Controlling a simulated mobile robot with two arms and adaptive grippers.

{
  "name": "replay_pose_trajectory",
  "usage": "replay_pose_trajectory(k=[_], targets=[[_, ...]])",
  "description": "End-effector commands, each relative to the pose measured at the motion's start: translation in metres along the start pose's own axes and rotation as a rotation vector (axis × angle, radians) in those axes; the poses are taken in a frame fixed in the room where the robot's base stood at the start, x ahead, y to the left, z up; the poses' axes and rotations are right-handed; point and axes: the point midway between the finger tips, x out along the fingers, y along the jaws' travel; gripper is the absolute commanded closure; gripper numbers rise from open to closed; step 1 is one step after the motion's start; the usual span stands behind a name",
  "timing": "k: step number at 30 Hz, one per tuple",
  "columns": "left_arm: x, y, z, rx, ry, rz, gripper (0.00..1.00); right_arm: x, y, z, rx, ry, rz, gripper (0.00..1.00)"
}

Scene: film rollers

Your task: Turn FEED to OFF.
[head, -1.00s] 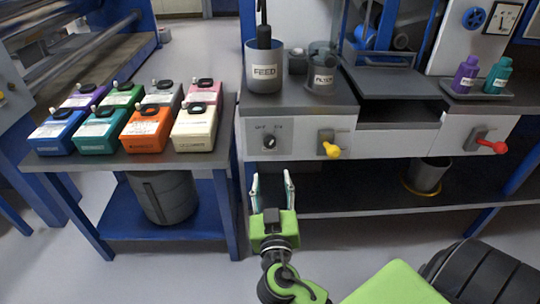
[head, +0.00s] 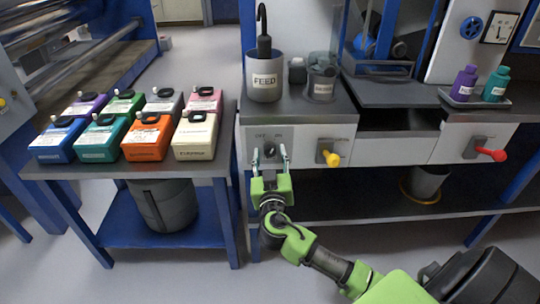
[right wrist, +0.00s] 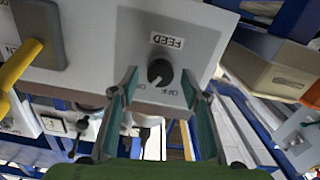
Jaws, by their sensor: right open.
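The FEED knob (head: 270,150) is a small dark dial on the light front panel under the grey bench top, with OFF printed to its left and ON to its right in the head view. My right gripper (head: 269,156) is open and empty, its fingertips at either side of the knob in the picture. In the right wrist view the panel appears upside down, with the knob (right wrist: 160,72) between the open fingers and no clear contact. A pale mark shows at the knob's lower left, on the ON side. My left gripper is out of view.
A yellow-handled lever (head: 331,158) is close to the right of the knob; a red-handled one (head: 490,154) is farther right. A cup labelled FEED (head: 264,83) stands on the bench above. A side table (head: 60,170) with several coloured boxes stands left.

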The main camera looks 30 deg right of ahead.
Motion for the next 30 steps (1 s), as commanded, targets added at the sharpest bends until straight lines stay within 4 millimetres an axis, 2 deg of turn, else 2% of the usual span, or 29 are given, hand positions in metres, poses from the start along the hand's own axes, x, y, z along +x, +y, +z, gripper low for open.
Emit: replay_pose_trajectory(k=[5,6,10,11,22,30], targets=[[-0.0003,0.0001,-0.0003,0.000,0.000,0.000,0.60,0.0000,-0.0002,0.0002,0.000,0.000,-0.001,0.58],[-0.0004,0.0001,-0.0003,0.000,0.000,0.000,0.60,-0.0001,-0.0002,0.0002,0.000,0.000,-0.001,0.60],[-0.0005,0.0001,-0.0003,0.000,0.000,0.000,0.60,-0.0002,-0.0002,0.0002,0.000,0.000,0.000,0.94],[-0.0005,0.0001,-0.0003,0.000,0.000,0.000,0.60,-0.0002,-0.0002,0.0003,0.000,-0.001,-0.001,0.96],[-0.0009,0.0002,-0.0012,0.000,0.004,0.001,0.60,-0.0005,-0.0003,0.0004,-0.038,-0.001,0.000,0.96],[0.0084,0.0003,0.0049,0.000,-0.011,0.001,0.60,-0.0006,-0.0007,0.0002,-0.199,-0.002,0.000,0.96]])
